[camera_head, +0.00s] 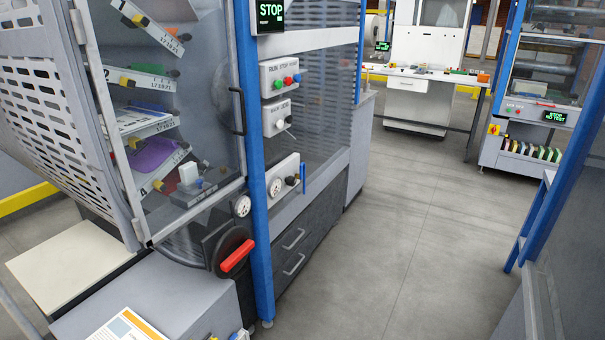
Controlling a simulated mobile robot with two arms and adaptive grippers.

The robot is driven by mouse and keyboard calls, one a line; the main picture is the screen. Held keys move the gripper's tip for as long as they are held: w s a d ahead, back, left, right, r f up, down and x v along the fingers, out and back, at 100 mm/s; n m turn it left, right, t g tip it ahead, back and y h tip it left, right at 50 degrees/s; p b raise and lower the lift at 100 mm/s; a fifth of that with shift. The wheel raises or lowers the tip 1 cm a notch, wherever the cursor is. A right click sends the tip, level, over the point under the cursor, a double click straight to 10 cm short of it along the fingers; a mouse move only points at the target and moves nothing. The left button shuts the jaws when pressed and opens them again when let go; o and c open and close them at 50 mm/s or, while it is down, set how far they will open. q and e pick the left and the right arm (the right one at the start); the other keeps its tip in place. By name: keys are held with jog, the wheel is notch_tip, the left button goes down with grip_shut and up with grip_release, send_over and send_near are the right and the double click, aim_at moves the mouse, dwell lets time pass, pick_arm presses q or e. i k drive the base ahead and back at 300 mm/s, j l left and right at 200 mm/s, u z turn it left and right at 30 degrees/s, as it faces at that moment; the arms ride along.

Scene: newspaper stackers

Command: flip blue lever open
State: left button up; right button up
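A small blue lever (303,178) stands roughly upright at the right end of a white panel (282,181) with a round gauge. The panel sits low on the front of the grey machine (310,130), just right of its blue post (252,150). The lever is small in the view, and I cannot tell whether it is open or closed. Neither of my grippers is in view.
A red handle (236,256) on a black disc sticks out low on the machine. A grey cabinet (155,295) with a paper on it stands at the lower left. The floor aisle (400,230) to the right is clear. Another blue post (565,140) stands at the right.

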aim_at(300, 176)
jog(key=i+u, duration=0.1)
jog(key=u, duration=0.25)
jog(key=i+l+u, duration=0.1)
jog(key=u, duration=0.3)
jog(key=i+l+u, duration=0.2)
jog(key=i+l, duration=0.15)
jog(key=l, duration=0.25)
jog(key=i+l+u, duration=0.1)
jog(key=l, duration=0.25)
jog(key=i+l+u, duration=0.1)
jog(key=i+l, duration=0.15)
jog(key=i+l+u, duration=0.1)
jog(key=l, duration=0.3)
jog(key=i+l+u, duration=0.1)
jog(key=l, duration=0.3)
jog(key=i+l, duration=0.2)
jog(key=l, duration=0.2)
jog(key=i+l, duration=0.15)
jog(key=l, duration=0.25)
